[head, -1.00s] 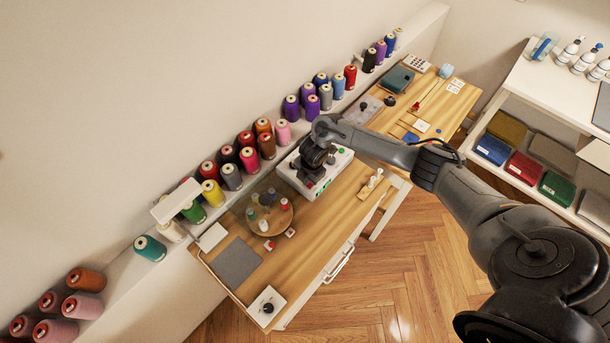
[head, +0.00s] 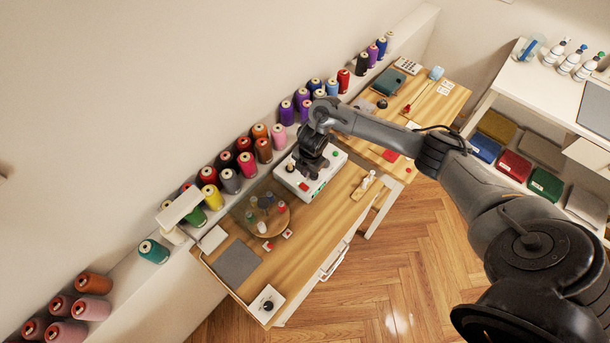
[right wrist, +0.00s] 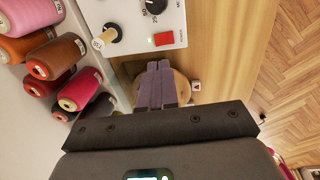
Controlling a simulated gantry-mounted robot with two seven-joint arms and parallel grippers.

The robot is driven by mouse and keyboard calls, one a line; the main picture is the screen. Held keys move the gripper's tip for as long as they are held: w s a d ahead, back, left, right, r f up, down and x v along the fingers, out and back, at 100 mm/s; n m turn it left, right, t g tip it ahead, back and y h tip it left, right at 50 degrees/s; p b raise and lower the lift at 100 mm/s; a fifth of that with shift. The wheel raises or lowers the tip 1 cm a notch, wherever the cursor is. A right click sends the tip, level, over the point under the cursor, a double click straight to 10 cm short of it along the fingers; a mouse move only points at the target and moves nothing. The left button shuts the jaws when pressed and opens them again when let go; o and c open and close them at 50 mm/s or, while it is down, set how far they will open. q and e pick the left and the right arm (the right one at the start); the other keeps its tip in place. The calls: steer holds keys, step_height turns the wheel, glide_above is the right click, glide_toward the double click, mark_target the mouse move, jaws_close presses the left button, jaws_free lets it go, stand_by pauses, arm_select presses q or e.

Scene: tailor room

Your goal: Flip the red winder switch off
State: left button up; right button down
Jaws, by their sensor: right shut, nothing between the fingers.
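The red winder switch (right wrist: 163,38) is a small red rocker on the face of the white winder box (right wrist: 135,12), beside a black knob (right wrist: 156,5). In the head view the white winder box (head: 328,174) stands on the wooden table, partly hidden by my right arm, and a small red patch (head: 304,187) shows near its front. My right gripper (right wrist: 159,64) is shut and empty. Its fingertips lie just below the switch in the right wrist view; I cannot tell whether they touch. In the head view my right gripper (head: 307,173) is over the box. My left gripper is out of view.
A round wooden stand (head: 270,220) with small spools is left of the box. A cream spool (right wrist: 105,39) is near the switch. Several thread cones (head: 264,150) line the wall shelf. Bare tabletop (head: 310,228) lies in front.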

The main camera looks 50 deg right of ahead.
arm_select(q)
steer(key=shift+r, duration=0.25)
arm_select(e)
steer(key=r, duration=0.4)
steer(key=shift+s+r, duration=0.2)
steer(key=shift+r, duration=0.05)
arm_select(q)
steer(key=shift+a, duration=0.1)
